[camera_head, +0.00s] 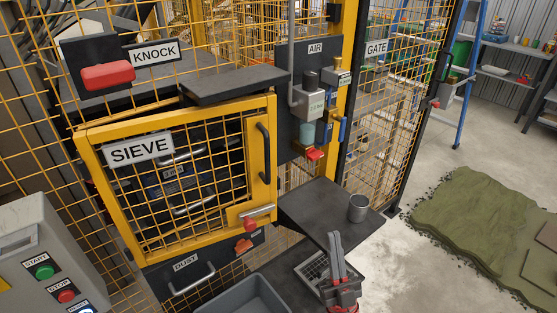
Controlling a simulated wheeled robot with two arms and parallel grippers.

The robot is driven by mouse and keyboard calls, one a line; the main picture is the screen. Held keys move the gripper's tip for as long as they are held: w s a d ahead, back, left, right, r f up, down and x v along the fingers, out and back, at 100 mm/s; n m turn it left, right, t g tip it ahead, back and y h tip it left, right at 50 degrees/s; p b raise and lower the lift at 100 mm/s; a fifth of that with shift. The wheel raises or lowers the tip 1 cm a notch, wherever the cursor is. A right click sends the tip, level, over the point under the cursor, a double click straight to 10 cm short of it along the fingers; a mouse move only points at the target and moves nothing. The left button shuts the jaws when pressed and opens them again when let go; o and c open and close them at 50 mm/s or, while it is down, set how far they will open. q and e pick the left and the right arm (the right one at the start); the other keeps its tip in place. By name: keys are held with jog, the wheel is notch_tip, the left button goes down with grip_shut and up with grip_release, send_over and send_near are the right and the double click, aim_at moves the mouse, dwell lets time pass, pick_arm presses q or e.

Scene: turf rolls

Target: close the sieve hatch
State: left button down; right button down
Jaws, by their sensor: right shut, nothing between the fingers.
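The sieve hatch (109,208) is a yellow-framed mesh door with a SIEVE sign (138,149), left of centre. A dark upright handle (264,152) is on its right side. A silver latch lever (259,213) and a red-orange knob (247,225) sit at its lower right corner. I cannot tell whether the hatch is fully against its frame or slightly ajar. Dark parts with silver handles show behind its mesh. My right gripper (335,243) is shut and empty, pointing up, below and right of the hatch, apart from it. My left gripper is out of view.
A dark shelf (322,212) with a grey metal cup (358,208) juts out right of the hatch. A DUST drawer (208,262) and grey bin (243,298) are below. A START/STOP panel (25,243) stands at lower left. An AIR unit (312,100) is at upper right.

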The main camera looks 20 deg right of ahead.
jog(key=w+d+r+m+g+h+p, duration=0.1)
jog(key=w+d+r+g+p, duration=0.2)
jog(key=w+r+g+p, duration=0.35)
jog(key=n+g+y, duration=0.1)
jog(key=g+y, duration=0.2)
jog(key=g, duration=0.3)
send_near(273, 164)
jog(key=w+p, duration=0.1)
jog(key=w, duration=0.1)
jog(key=w+p, duration=0.1)
jog(key=p, duration=0.1)
jog(key=w+a+p, duration=0.1)
jog(key=w, duration=0.1)
jog(key=shift+w, duration=0.4)
jog(key=shift+w+a+f+p, duration=0.1)
jog(key=shift+w+f+p, duration=0.05)
jog(key=shift+w+p, duration=0.3)
